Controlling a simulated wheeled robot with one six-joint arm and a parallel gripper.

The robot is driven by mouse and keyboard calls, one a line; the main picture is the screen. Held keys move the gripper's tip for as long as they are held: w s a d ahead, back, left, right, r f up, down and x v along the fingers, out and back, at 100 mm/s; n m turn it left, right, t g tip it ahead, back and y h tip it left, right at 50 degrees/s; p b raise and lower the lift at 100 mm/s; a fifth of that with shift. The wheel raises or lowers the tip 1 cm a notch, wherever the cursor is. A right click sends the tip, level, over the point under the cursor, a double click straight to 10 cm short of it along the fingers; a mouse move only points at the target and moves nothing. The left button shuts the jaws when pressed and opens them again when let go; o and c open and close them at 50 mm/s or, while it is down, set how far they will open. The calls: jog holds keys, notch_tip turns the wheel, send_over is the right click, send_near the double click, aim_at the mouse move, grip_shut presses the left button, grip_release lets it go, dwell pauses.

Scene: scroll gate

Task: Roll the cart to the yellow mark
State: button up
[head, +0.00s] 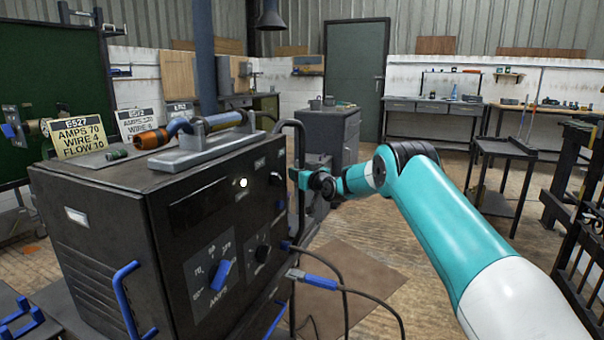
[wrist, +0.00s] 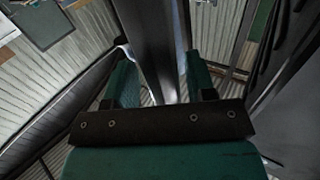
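A dark welding machine (head: 95,225) with a blue knob and blue side handles fills the left foreground of the head view. A dark upright tubular handle (head: 301,135) stands at its far right corner; I cannot tell if the machine is the cart, as no wheels show. My gripper (head: 298,182) points left at this handle, at about mid height. In the wrist view its two green fingers (wrist: 162,84) are apart. A dark upright bar (wrist: 150,40) runs through the gap, with light strips beside it; contact is unclear. No yellow mark on the floor shows.
A black trolley-like stand (head: 505,150) is at the right, near a dark barred gate (head: 588,240). A grey cabinet (head: 332,135) stands behind my gripper. Cables (head: 345,300) hang from the machine's front. A brown floor patch (head: 365,275) and open wooden floor lie beneath my arm.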

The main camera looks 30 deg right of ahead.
jog(key=s+d+b, duration=0.1)
jog(key=s+d, duration=0.1)
jog(key=s, duration=1.5)
jog(key=shift+s, duration=0.15)
jog(key=shift+a, duration=0.1)
jog(key=s+a+r+n+g+y, duration=0.2)
jog(key=s+a+g, duration=0.15)
jog(key=a, duration=0.45)
jog(key=s+a+r+n+g+y, duration=0.1)
jog(key=s+a+g+y, duration=0.15)
jog(key=s+a, duration=0.45)
jog(key=s+a+r+n+g+y, duration=0.2)
jog(key=a+g, duration=0.1)
jog(key=a, duration=0.7)
jog(key=s+a+f+g+h, duration=0.1)
jog(key=s+a+g, duration=0.15)
jog(key=s, duration=0.65)
jog(key=s+a+n+g+h, duration=0.1)
jog(key=s+g+h, duration=0.15)
jog(key=s, duration=0.75)
jog(key=s+a+f+g, duration=0.1)
jog(key=s+g, duration=0.3)
jog(key=s, duration=0.5)
notch_tip(320, 180, up, 23)
jog(key=s+p, duration=0.1)
jog(key=p, duration=2.1)
jog(key=shift+d+f+h, duration=0.2)
jog(key=shift+d+h, duration=0.1)
